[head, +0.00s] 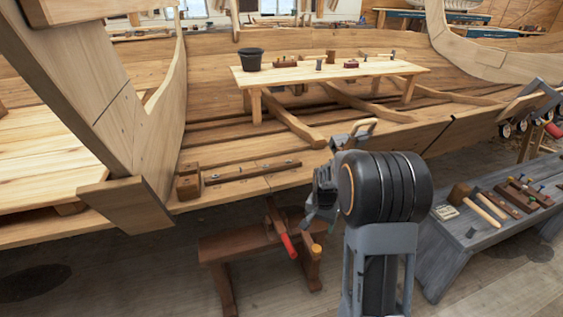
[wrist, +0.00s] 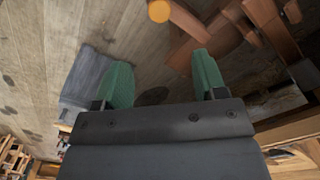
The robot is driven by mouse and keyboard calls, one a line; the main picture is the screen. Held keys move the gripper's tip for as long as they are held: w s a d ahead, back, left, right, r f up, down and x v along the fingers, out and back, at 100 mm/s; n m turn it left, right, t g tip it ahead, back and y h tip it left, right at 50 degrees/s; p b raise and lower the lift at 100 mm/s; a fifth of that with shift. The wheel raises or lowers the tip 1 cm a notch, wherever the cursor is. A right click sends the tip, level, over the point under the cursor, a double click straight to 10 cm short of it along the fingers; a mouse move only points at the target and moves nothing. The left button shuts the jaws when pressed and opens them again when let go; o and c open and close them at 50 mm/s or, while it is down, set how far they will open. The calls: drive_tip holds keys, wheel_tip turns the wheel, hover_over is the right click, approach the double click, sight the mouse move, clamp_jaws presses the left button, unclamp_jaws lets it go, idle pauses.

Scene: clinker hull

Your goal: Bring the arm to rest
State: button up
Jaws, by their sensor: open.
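In the head view my arm rises at the lower middle, bent, with a black joint in front of the hull's near side. Beyond the fingers are the plank floor (wrist: 130,25) and part of a brown wooden stand. The gripper appears apart from everything around it.
A brown sawhorse (head: 237,247) with a red-handled tool stands just left of my arm. A grey bench (head: 452,238) with several tools stands to the right. The hull's near plank (head: 240,193) lies behind my arm. Floor is clear at front left.

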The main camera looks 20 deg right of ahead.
drive_tip(key=s+a+r+n+t+p, duration=0.1)
drive_tip(key=s+a+r+n+p, duration=0.2)
drive_tip(key=r, duration=0.7)
drive_tip(key=s+a+r+n+t+p, duration=0.1)
drive_tip(key=s+a+r+n+p, duration=0.1)
drive_tip(key=s+a+r+p, duration=0.2)
drive_tip(key=s+a+r+n+t+p, duration=0.1)
drive_tip(key=s+a+r+n+p, duration=0.2)
drive_tip(key=s+r+p, duration=0.6)
wheel_tip(320, 180, up, 9)
drive_tip(key=shift+a+r+n+t+p, duration=0.2)
drive_tip(key=shift+a+n+t+p, duration=0.1)
drive_tip(key=shift+p, duration=0.9)
drive_tip(key=shift+c, duration=0.2)
